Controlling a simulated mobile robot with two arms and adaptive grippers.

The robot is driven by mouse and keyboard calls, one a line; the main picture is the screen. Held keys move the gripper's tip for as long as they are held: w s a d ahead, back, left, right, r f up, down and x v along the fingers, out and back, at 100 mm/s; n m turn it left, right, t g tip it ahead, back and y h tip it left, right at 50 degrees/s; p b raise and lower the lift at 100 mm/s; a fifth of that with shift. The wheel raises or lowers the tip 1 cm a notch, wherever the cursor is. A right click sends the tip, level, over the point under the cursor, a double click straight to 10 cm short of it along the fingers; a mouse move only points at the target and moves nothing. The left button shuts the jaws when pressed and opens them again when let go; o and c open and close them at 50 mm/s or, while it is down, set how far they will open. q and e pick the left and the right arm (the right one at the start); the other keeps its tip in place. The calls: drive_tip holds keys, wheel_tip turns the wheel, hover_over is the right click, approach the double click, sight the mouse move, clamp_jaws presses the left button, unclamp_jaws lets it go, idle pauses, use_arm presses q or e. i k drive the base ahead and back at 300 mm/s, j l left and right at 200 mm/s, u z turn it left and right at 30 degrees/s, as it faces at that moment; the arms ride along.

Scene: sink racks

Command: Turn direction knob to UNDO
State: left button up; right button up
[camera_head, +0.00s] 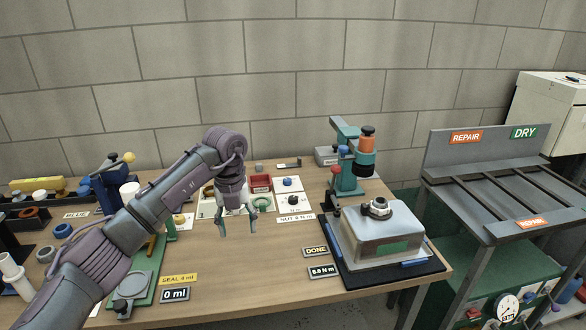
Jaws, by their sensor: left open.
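My left gripper (238,222) is open and points down above the middle of the table. Nothing shows between its fingers. A small white panel (301,205) with a dark knob (292,199) lies just right of the gripper, by a label reading NUT 6 N m. A teal and orange tool (366,150) on a stand (345,178) is farther back right, with a small blue knob (343,150) on its side. No UNDO marking is readable, so I cannot tell which knob sets direction. My right gripper is not in view.
A grey housing (384,240) with a nut on top sits on a black mat (430,262) at the right. A rack (480,153) stands farther right. The table's front middle is clear.

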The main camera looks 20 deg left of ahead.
sight(287, 181)
drive_tip(key=i, duration=1.45)
